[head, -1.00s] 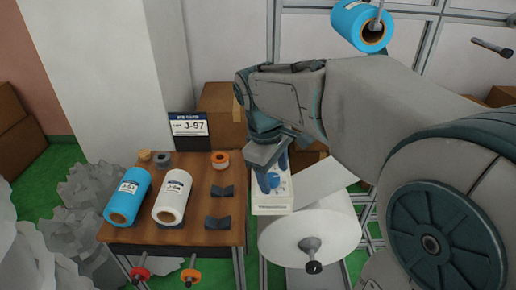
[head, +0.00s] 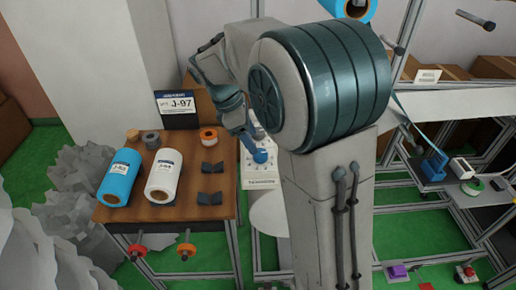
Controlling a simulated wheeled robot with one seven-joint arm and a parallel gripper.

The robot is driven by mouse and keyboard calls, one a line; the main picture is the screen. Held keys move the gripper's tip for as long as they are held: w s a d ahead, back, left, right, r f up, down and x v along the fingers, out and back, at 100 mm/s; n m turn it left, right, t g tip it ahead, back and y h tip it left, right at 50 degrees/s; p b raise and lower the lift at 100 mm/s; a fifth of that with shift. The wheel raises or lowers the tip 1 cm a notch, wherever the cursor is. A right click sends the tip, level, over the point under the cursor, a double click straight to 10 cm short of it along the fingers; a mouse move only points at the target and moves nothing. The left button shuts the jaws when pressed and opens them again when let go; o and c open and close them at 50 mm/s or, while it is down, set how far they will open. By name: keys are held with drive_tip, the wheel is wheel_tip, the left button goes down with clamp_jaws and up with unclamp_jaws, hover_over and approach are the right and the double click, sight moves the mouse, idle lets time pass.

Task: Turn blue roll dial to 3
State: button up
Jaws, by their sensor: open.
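A white control box (head: 260,180) stands just right of the wooden table, with small dark markings on its sloped face. A blue dial (head: 260,156) sits on that face. The number that the dial points to is too small to read. My gripper (head: 249,139) is open and points down at the upper left of the dial, very close to it. I cannot tell whether its fingers touch the dial. My arm hides part of the box's right and upper side.
A large white roll (head: 268,215) is mostly behind my arm. Metal racking (head: 420,210) stands at the right.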

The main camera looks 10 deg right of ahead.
sight(260, 153)
drive_tip(key=shift+x, duration=2.75)
drive_tip(key=c, duration=1)
